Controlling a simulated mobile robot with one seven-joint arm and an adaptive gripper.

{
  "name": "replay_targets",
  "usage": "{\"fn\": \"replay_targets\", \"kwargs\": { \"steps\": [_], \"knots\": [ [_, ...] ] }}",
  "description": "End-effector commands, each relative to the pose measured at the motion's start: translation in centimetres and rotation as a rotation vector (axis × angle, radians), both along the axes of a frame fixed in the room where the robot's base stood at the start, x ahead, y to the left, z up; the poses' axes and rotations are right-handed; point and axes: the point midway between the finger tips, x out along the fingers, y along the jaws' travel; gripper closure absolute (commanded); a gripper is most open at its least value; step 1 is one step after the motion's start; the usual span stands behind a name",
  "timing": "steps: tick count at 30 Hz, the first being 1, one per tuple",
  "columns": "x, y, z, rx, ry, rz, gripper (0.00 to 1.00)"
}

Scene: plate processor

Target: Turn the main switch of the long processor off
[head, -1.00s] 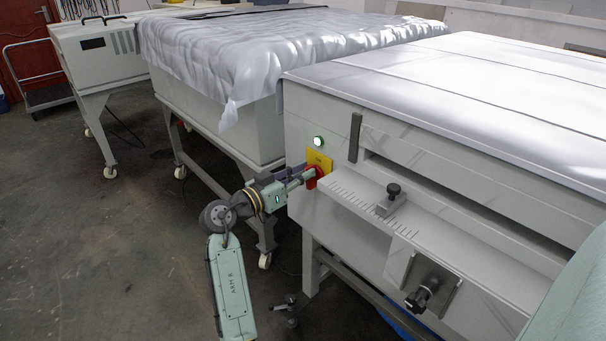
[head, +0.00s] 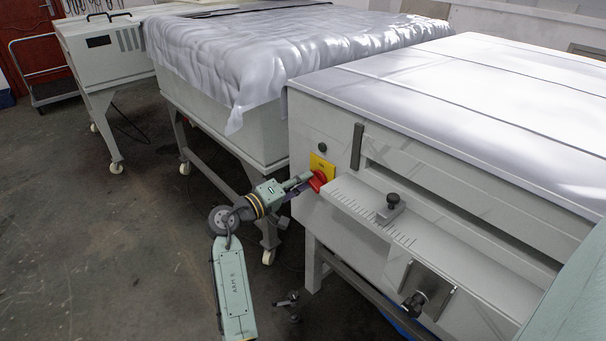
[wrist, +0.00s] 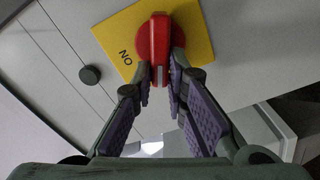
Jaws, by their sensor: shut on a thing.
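The main switch is a red knob (head: 318,180) on a yellow plate (head: 321,164), at the near left corner of the long processor (head: 305,125). In the wrist view the red handle (wrist: 155,45) points down between my fingers, with the word ON on the plate (wrist: 110,38) to its left. My gripper (wrist: 162,78) is shut on the handle's lower end, one purple-padded finger on each side. In the head view my gripper (head: 304,181) reaches the knob from the left. The round indicator lamp (head: 322,147) above the plate is dark; it also shows in the wrist view (wrist: 89,75).
A ruled ledge (head: 365,205) with a black clamp knob (head: 393,199) juts out right of the switch. A cloth-covered table (head: 235,60) stands behind my arm. Open floor (head: 90,240) lies to the left.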

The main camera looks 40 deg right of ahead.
Motion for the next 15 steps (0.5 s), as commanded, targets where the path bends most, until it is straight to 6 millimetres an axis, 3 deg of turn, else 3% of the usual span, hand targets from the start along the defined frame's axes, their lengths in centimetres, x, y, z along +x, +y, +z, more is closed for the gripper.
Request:
{"fn": "replay_targets", "kwargs": {
  "steps": [15],
  "knots": [
    [0.16,0.04,-0.56,-0.028,0.367,-0.001,1.0]
  ]
}}
